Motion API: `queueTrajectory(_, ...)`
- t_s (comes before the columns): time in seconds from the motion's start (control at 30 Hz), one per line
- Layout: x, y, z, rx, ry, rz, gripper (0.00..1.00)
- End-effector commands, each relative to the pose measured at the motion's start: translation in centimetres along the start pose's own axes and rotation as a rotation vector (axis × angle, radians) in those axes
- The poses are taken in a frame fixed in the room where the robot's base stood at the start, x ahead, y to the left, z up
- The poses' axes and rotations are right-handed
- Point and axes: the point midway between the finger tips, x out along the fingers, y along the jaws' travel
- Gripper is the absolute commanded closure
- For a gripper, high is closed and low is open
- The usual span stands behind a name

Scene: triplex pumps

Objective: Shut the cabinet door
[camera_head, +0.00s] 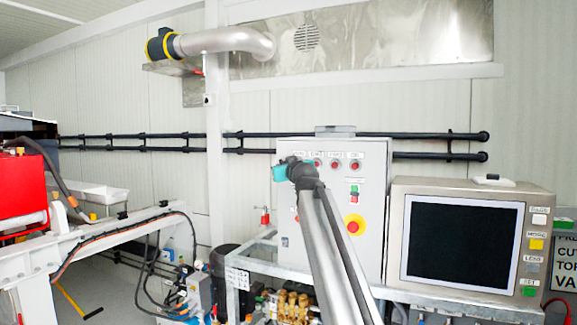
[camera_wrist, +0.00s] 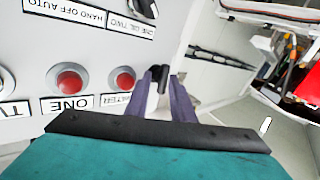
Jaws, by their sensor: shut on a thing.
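The cabinet is a light grey box with labels and red buttons, and its door (camera_head: 372,185) faces me. In the wrist view the door face (camera_wrist: 35,50) fills the left side, close to the camera, with its side edge near the middle. My gripper (camera_head: 280,171) is at the door's upper left edge. In the wrist view its purple fingers (camera_wrist: 164,92) are closed at that edge, apparently on the door. The exact contact is partly hidden. My arm covers the lower middle of the door, and I cannot tell how far the door stands open.
A monitor (camera_head: 462,243) stands right of the cabinet. Below are a metal frame, brass fittings (camera_head: 291,303) and a black motor (camera_head: 228,262). A white beam (camera_head: 110,237) and red machine (camera_head: 22,188) are at the left. Black pipes (camera_head: 180,136) run along the wall behind.

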Motion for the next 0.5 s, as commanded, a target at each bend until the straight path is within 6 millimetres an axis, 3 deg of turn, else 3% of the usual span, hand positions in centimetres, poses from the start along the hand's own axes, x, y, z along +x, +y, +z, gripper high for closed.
queueTrajectory(0.03, 0.85, -0.89, -2.21, 0.009, 0.042, -0.007, 1.00)
queueTrajectory(0.2, 0.88, -0.77, -2.22, 0.009, 0.042, -0.006, 1.00)
queueTrajectory(0.23, 0.88, -0.75, -2.23, 0.009, 0.042, -0.006, 0.73)
queueTrajectory(0.27, 0.87, -0.74, -2.24, 0.009, 0.043, -0.006, 0.68)
queueTrajectory(0.3, 0.87, -0.71, -2.24, 0.008, 0.043, -0.005, 0.64)
queueTrajectory(0.5, 0.85, -0.56, -2.27, 0.005, 0.043, -0.004, 0.64)
